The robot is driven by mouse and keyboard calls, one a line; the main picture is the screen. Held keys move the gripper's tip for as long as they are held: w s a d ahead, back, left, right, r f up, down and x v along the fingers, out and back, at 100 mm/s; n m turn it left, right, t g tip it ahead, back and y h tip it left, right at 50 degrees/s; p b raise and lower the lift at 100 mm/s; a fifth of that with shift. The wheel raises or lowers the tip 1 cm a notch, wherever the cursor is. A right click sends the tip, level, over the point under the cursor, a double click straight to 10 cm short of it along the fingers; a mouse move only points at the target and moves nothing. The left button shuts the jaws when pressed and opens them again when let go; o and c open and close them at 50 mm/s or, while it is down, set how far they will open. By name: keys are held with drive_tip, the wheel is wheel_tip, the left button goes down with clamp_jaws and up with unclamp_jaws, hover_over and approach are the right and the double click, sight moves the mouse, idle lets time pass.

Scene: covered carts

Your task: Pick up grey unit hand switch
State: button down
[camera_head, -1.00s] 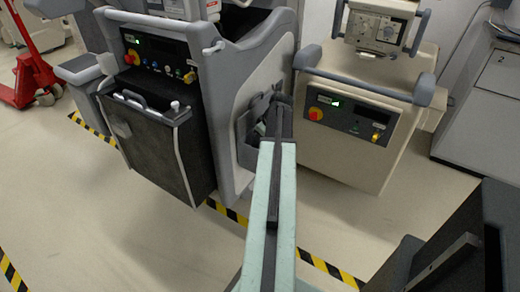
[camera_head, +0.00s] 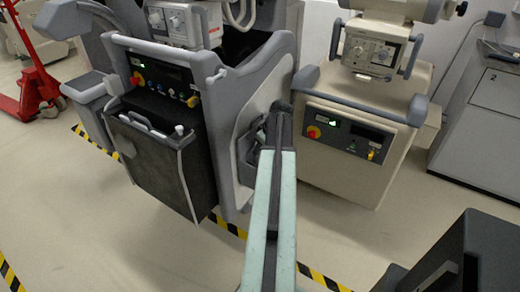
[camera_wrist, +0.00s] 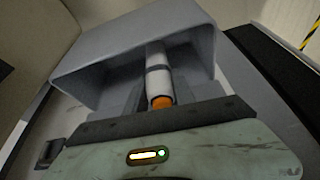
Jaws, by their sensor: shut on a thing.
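The hand switch (camera_wrist: 157,78) is a pale cylinder with a dark band and an orange end, seen in the wrist view. It lies in front of a grey hood-like holder (camera_wrist: 95,72), partly within its opening. My gripper (camera_wrist: 158,88) has its dark fingers on both sides of the switch and is shut on it. In the head view my gripper (camera_head: 268,135) is at the side of the grey cart (camera_head: 228,105), by a dark recess. The switch is hidden there behind my arm.
A beige unit (camera_head: 335,165) stands close on the right of my arm. A dark bin (camera_head: 155,165) hangs on the grey cart's front. A red pallet jack (camera_head: 38,85) is far left. Striped tape (camera_head: 315,278) marks the floor, which is open in front.

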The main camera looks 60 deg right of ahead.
wheel_tip(320, 180, up, 22)
drive_tip(key=p, duration=2)
